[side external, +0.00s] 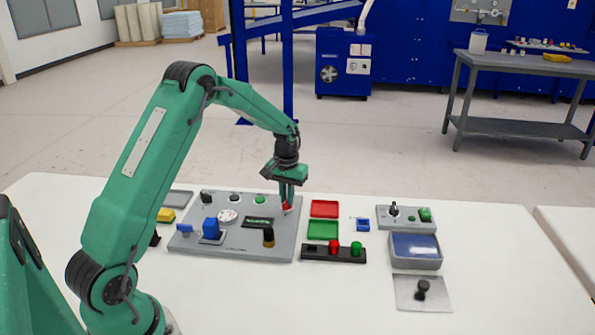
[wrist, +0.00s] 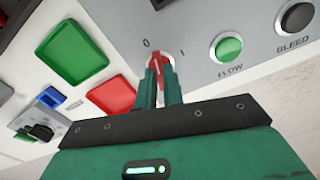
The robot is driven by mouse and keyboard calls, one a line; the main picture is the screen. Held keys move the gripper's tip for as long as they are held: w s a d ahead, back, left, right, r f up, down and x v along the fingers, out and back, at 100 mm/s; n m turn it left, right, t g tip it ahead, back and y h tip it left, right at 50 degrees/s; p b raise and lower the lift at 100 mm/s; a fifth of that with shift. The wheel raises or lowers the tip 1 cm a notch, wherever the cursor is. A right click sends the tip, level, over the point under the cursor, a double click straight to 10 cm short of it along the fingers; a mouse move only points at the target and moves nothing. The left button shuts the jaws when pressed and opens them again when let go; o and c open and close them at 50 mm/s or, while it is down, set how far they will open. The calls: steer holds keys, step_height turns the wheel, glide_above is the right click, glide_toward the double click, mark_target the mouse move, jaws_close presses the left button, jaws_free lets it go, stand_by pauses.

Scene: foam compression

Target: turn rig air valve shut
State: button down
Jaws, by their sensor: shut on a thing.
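The air valve is a small red knob (wrist: 156,62) on the grey rig panel (wrist: 205,25), with a 0 mark to its upper left and a 1 mark to its right in the wrist view. My gripper (wrist: 159,78) is shut on this red knob, one green finger on each side. The fingers hide much of the knob, so I cannot tell its exact angle. In the side view the knob (side external: 286,208) shows as a bit of red under my gripper (side external: 288,198), at the right edge of the panel (side external: 283,236).
A green FLOW button (wrist: 229,47) and a black BLEED button (wrist: 297,17) sit right of the knob. A red tray (side external: 324,208) and a green tray (side external: 322,230) lie right of the panel. A black block with red and green cylinders (side external: 356,248) stands in front of them.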

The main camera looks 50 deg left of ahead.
steer(key=shift+n, duration=1.6)
steer(key=c, duration=1.5)
jaws_free()
steer(key=shift+r, duration=3.95)
